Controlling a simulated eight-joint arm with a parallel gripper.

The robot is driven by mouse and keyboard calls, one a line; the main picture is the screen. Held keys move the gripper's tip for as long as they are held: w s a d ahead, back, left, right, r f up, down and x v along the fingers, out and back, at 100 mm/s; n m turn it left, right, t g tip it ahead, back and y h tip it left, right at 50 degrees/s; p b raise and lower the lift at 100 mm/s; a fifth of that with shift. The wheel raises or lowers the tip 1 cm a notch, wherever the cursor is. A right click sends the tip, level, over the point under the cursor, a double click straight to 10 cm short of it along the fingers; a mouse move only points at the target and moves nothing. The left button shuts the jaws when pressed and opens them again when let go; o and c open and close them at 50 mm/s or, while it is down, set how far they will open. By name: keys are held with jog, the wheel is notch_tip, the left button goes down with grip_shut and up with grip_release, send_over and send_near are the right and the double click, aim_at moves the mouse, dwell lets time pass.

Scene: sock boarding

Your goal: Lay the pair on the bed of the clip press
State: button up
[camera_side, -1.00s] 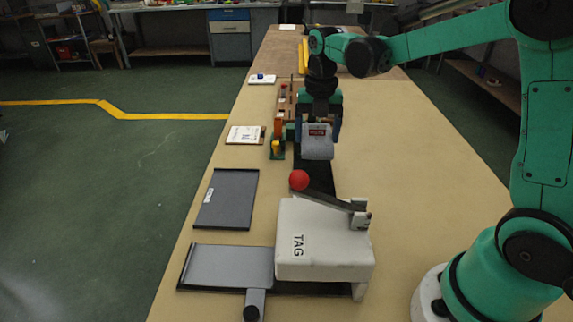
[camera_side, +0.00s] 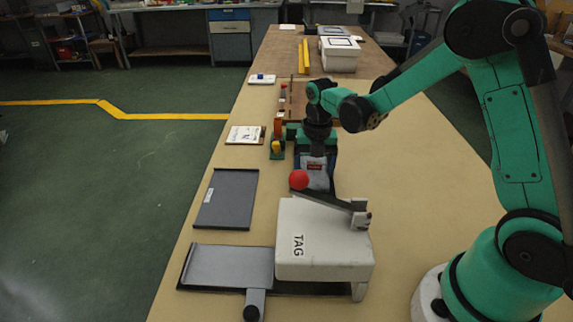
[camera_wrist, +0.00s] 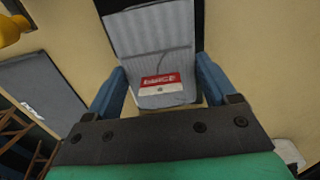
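The pair (camera_side: 314,177) is a flat grey ribbed bundle with a red and white label. It also shows in the wrist view (camera_wrist: 152,45), reaching out beyond the fingers. My gripper (camera_side: 317,158) has its blue fingers at the pair's two side edges and appears shut on it; the wrist view shows the fingers (camera_wrist: 163,75) there too. The clip press (camera_side: 322,240) is a white block marked TAG, with a lever ending in a red ball. Its dark bed shows beyond the pair in the wrist view (camera_wrist: 202,20). Whether the pair touches the bed is unclear.
A dark grey tray (camera_side: 226,199) and a lighter grey plate (camera_side: 228,266) lie left of the press. A white card (camera_side: 244,135) and a small green, orange and yellow stand (camera_side: 277,145) are farther back.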

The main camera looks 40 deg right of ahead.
aim_at(315, 170)
jog(key=shift+o, duration=1.3)
jog(key=shift+r, duration=0.1)
notch_tip(315, 170, up, 12)
jog(key=s+a+m+t, duration=0.3)
jog(key=s+m, duration=0.1)
jog(key=m, duration=0.9)
jog(key=s+a+m+t, duration=0.3)
jog(key=s+m+t, duration=0.1)
jog(key=m, duration=1)
jog(key=shift+s+a+f, duration=0.3)
jog(key=shift+s+a, duration=0.1)
jog(key=shift+s, duration=0.3)
